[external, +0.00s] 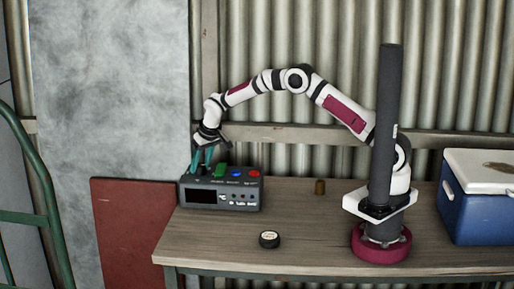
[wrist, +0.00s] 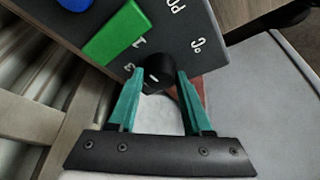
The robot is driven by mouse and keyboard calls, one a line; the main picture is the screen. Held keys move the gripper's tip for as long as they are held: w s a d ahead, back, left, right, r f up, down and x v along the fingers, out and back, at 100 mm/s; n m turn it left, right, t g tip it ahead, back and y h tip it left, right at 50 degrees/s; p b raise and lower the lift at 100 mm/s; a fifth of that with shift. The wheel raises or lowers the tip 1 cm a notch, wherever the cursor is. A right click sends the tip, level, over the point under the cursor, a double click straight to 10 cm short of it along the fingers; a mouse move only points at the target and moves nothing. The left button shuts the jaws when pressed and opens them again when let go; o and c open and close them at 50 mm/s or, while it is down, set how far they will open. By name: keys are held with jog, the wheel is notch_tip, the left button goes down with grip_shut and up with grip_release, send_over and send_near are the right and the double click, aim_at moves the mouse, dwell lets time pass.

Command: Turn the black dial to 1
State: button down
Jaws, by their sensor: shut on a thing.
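The black dial (wrist: 157,82) sits on the top panel of a dark grey device (external: 220,190) at the left of the table. It has a short white mark on its top. In the wrist view a "1" and another numeral, partly hidden by the left finger, are printed beside it. I cannot tell exactly which numeral the mark points to. My gripper (external: 203,160) reaches down over the device's left end. In the wrist view its teal fingers (wrist: 161,73) are shut on the dial, one on each side. The dial is hidden by the fingers in the external view.
A green button (external: 221,171) is close beside the dial, with a blue button (external: 236,173) and a red button (external: 254,173) further right. A small black round object (external: 269,239), a brown cylinder (external: 319,187) and a blue cooler (external: 485,205) stand on the wooden table (external: 310,235).

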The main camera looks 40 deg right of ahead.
jog(key=shift+c, duration=1.6)
grip_release()
jog(key=v, duration=1.5)
jog(key=shift+r, duration=0.35)
jog(key=shift+s, duration=0.1)
